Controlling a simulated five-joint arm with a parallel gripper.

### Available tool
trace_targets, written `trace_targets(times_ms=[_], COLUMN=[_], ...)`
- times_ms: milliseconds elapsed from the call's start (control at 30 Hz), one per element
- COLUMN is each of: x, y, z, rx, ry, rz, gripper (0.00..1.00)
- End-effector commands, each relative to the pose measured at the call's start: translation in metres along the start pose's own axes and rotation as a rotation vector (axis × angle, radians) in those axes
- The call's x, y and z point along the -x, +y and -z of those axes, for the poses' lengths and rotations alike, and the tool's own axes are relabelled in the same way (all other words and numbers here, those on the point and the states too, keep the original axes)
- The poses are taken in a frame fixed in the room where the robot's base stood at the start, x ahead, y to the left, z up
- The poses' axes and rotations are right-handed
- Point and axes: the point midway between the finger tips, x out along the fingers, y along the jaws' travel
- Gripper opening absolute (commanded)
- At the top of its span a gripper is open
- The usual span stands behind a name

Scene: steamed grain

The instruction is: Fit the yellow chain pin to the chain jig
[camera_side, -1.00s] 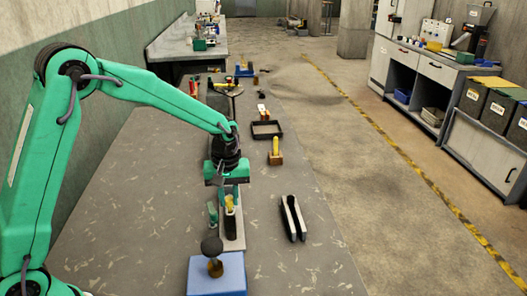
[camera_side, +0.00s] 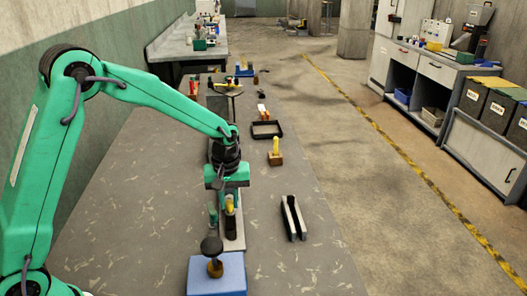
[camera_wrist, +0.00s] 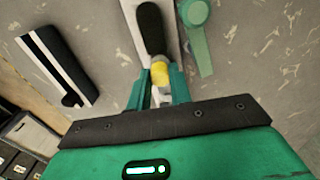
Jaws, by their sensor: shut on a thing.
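My gripper (camera_side: 228,190) is low over the far part of a narrow grey plate (camera_side: 233,240), which seems to be the chain jig. A small yellow piece, apparently the yellow chain pin (camera_wrist: 159,73), sits between my fingertips in the wrist view, with a pale end beyond. It also shows in the side view (camera_side: 229,202), just below my gripper. My gripper is shut on it. A long black part (camera_wrist: 150,28) lies in line with it over the plate. My fingers hide part of the pin, and I cannot tell whether it touches the jig.
A green round-headed piece (camera_wrist: 195,14) lies beside the plate. A grey-and-black channel (camera_side: 293,218) lies to the right. A blue block (camera_side: 217,275) with a dark knob stands nearer. A wooden block (camera_side: 275,158) holding a yellow stick and a black tray (camera_side: 267,130) stand farther back. The left tabletop is bare.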

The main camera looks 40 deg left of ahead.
Motion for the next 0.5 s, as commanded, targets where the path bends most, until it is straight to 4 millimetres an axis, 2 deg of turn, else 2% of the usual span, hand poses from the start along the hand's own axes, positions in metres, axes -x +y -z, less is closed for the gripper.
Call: trace_targets(times_ms=[400, 433, 500], x=[-0.0010, -0.0010, -0.0009], y=[0.0001, 0.0001, 0.0001], z=[0.0000, 0.0001, 0.0001], rx=[0.000, 0.000, 0.000], ry=[0.000, 0.000, 0.000], rz=[0.000, 0.000, 0.000], gripper=[0.00, 0.23, 0.36])
